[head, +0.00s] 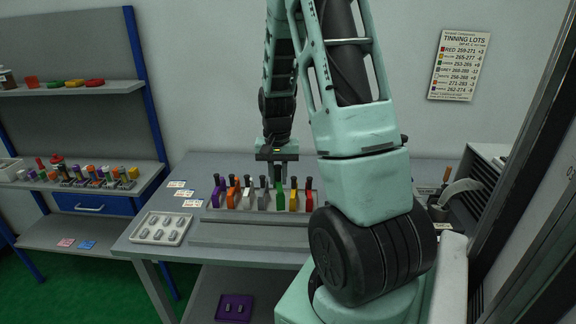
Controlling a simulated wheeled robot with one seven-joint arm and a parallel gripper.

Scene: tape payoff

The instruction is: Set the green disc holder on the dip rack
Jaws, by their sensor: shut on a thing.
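The green disc holder (280,200) stands upright in a row of coloured holders on the workbench, between a grey holder (264,198) and a yellow one (294,200). My gripper (281,180) points straight down over the row and is shut on the top of the green holder. The holder's lower end is close to the row's base, and I cannot tell whether it rests there. A long grey rack-like base (250,232) runs under and in front of the row. No label shows whether it is the dip rack.
Purple, orange, white and red holders share the row closely. A pale tray (148,229) with metal pieces lies left of it. A slatted unit with a hose and pot (438,212) stands right. Shelves at left (75,180) hold more coloured pieces. A lot chart (460,65) hangs behind.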

